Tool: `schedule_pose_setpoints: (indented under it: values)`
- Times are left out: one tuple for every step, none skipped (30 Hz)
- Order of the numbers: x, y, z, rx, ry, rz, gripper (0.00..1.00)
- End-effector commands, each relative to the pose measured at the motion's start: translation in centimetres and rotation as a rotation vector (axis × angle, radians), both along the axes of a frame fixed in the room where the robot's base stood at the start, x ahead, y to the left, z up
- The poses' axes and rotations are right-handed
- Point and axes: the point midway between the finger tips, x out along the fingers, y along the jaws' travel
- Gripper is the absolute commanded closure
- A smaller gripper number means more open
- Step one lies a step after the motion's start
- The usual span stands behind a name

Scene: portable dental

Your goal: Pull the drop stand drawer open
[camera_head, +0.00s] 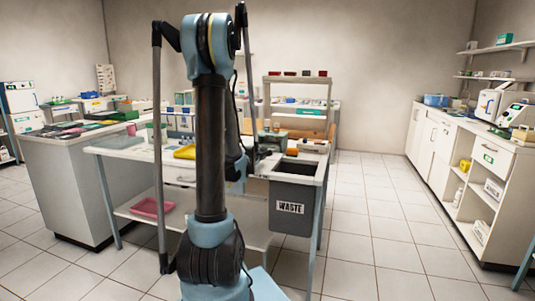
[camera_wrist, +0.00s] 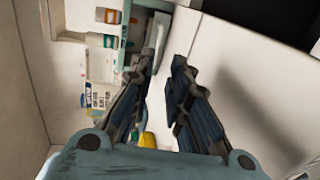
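The drop stand (camera_head: 130,152) is a white-topped table with a light drawer front (camera_head: 172,176) under its top, left of my arm. A small dark handle shows on that front, which looks closed; my arm hides part of it. My gripper (camera_head: 255,158) is above the right part of the stand, near the waste opening, and is partly hidden by my arm. In the wrist view my gripper (camera_wrist: 164,62) has its two dark fingers apart with nothing between them, over a white surface (camera_wrist: 215,70). The drawer handle cannot be made out there.
A grey waste bin (camera_head: 292,208) hangs at the stand's right end. A yellow tray (camera_head: 185,152) lies on top, and a pink tray (camera_head: 152,207) is on the lower shelf. A white counter (camera_head: 75,175) stands left. The floor (camera_head: 370,220) to the right is clear.

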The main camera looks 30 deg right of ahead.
Motion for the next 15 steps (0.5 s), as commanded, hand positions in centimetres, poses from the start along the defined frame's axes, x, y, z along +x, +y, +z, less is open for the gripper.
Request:
schedule_pose_setpoints:
  values:
    - [0.5,-0.6,-0.2,0.000,0.000,-0.001,0.83]
    - [0.8,-0.9,-0.3,-0.001,0.001,-0.001,0.83]
    - [1.2,-1.3,-0.4,0.000,0.000,-0.001,0.83]
    - [1.4,-1.7,-0.5,0.001,0.001,-0.001,0.83]
    - [1.7,-2.0,-0.6,0.001,0.000,-0.001,0.83]
    - [2.1,-2.4,-0.7,0.001,0.000,-0.001,0.83]
    - [2.4,-2.8,-0.8,0.001,0.001,-0.001,0.83]
    - [2.6,-3.1,-0.9,0.001,0.001,-0.001,0.83]
    - [3.0,-3.6,-1.0,0.001,0.001,-0.001,0.83]
    - [3.3,-3.9,-1.1,0.001,0.000,-0.001,0.83]
    - [3.6,-4.2,-1.2,0.001,0.000,-0.001,0.83]
    - [4.0,-4.7,-1.3,0.001,0.000,-0.001,0.83]
    - [4.3,-5.0,-1.4,0.000,0.000,-0.001,0.83]
    - [4.6,-5.4,-1.5,0.000,0.000,-0.001,0.83]
    - [5.0,-5.8,-1.6,0.000,0.000,-0.001,0.83]
